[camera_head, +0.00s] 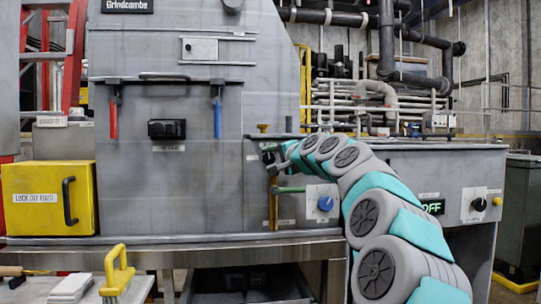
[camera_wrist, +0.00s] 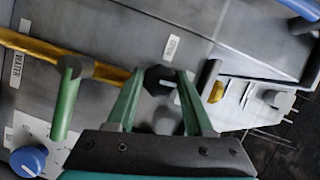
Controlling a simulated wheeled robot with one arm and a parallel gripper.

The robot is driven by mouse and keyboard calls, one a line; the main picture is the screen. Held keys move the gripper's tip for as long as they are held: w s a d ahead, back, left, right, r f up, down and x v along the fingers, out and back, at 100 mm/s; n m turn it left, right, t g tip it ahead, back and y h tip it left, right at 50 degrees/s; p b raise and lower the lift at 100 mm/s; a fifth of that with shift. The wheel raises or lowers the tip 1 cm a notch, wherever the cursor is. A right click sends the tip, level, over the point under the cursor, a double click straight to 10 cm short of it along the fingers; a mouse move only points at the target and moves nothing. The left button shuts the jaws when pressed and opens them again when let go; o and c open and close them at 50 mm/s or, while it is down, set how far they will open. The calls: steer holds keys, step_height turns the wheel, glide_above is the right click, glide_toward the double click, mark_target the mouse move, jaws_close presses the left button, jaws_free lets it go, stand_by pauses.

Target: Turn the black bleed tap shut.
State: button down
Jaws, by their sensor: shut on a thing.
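The black bleed tap (camera_wrist: 159,79) sits on a brass pipe (camera_wrist: 110,73) on the grey machine front. My gripper (camera_wrist: 162,74) has its two green fingers around the tap, one on each side, and is shut on it. A small pale mark shows on the tap's face. In the head view my gripper (camera_head: 272,156) is at the top of the upright brass pipe (camera_head: 273,208), and it partly hides the tap there. I cannot tell from these views how far the tap is turned.
A red handle (camera_head: 113,118) and a blue handle (camera_head: 217,118) hang on the panel. A yellow box (camera_head: 48,212) stands left. A display (camera_head: 433,207) reads OFF.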

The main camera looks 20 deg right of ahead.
steer(key=shift+m+t+p, duration=0.3)
steer(key=shift+m+t, duration=0.1)
steer(key=shift+m, duration=0.4)
steer(key=shift+d, duration=0.1)
steer(key=shift+c, duration=1.7)
jaws_free()
steer(key=shift+s, duration=0.1)
steer(key=s, duration=0.7)
steer(key=shift+s+d, duration=0.3)
steer(key=shift+d, duration=0.1)
steer(key=shift+r, duration=0.1)
